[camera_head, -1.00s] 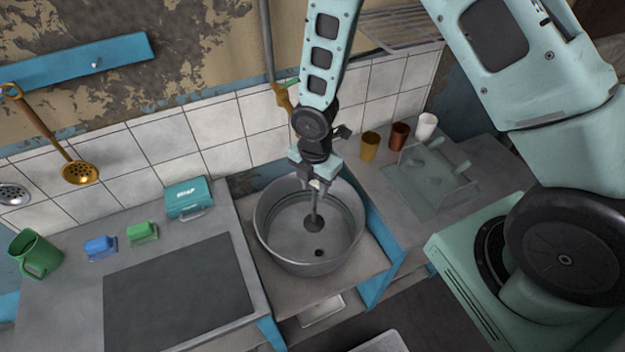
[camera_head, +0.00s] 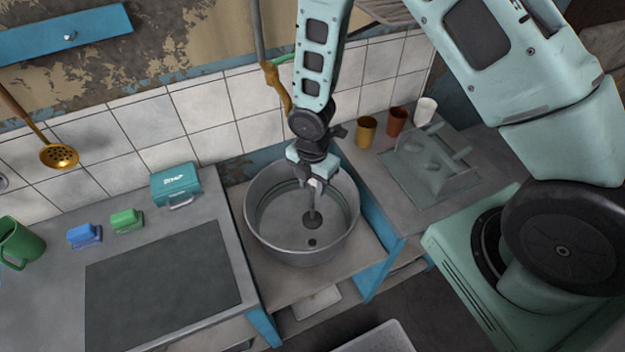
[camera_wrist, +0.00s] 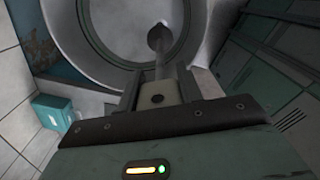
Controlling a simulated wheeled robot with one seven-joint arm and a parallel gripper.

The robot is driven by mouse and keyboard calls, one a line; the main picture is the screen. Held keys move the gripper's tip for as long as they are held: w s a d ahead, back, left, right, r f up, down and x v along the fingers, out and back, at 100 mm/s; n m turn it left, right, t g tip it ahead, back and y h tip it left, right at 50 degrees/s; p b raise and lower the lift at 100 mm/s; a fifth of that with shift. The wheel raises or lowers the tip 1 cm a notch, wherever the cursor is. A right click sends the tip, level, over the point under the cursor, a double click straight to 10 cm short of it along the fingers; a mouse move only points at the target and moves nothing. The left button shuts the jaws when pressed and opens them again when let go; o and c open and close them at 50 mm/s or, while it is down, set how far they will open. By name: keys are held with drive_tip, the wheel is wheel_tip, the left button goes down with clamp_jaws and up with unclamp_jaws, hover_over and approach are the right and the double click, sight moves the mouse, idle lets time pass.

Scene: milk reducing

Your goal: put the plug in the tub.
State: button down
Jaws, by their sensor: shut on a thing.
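The tub (camera_head: 285,254) is a round grey metal basin standing in a gap between two counters. A small dark drain hole (camera_head: 312,242) shows in its floor near the front. My gripper (camera_head: 315,182) points down over the tub's inside and is shut on the plug's thin upright stem. The plug (camera_head: 312,221) is a dark grey disc on this stem; in the head view it appears just behind the drain hole. The wrist view shows the plug (camera_wrist: 159,38) beyond the gripper fingers (camera_wrist: 160,88). I cannot tell whether the disc touches the tub floor.
The left counter holds a teal soap box (camera_head: 176,184), a green brush (camera_head: 127,220), a blue brush (camera_head: 84,235) and a green mug (camera_head: 18,243). The right counter holds several cups and a rack (camera_head: 430,165). A tiled wall rises behind the tub.

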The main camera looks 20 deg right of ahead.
sight(312, 217)
drive_tip(key=shift+f+b, duration=4.85)
drive_tip(key=shift+f, duration=1.75)
drive_tip(key=shift+f+b, duration=0.4)
drive_tip(key=shift+f, duration=0.15)
drive_tip(key=shift+c, duration=1.1)
unclamp_jaws()
drive_tip(key=shift+r, duration=0.15)
drive_tip(key=shift+r+p, duration=3)
drive_tip(key=shift+r, duration=0.65)
